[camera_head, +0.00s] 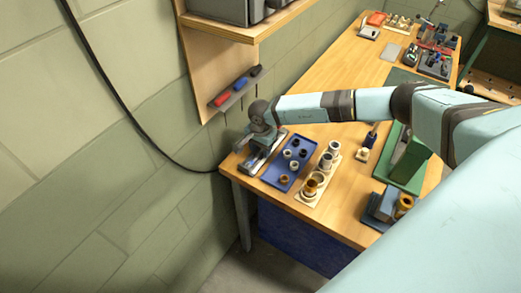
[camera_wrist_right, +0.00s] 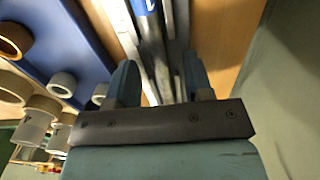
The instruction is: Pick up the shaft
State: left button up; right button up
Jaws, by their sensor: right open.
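A long grey metal shaft (camera_wrist_right: 155,55) with a blue part at its far end lies between pale rails of a narrow holder. It shows in the right wrist view, running between my fingers. My right gripper (camera_wrist_right: 160,85) is open, with one finger on each side of the shaft; I cannot tell whether they touch it. In the head view my right gripper (camera_head: 258,145) is over the narrow grey holder (camera_head: 272,155) at the table's near left corner and hides most of the shaft. My left gripper is not in view.
A blue tray (camera_head: 274,176) with several small rings lies right of the holder, then a pale block (camera_head: 311,195) with cylinders. A wall shelf with red and blue items (camera_head: 228,90) hangs close behind. A green fixture (camera_head: 410,160) stands farther right.

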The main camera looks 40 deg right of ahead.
jog(key=shift+f, duration=0.15)
grip_shut()
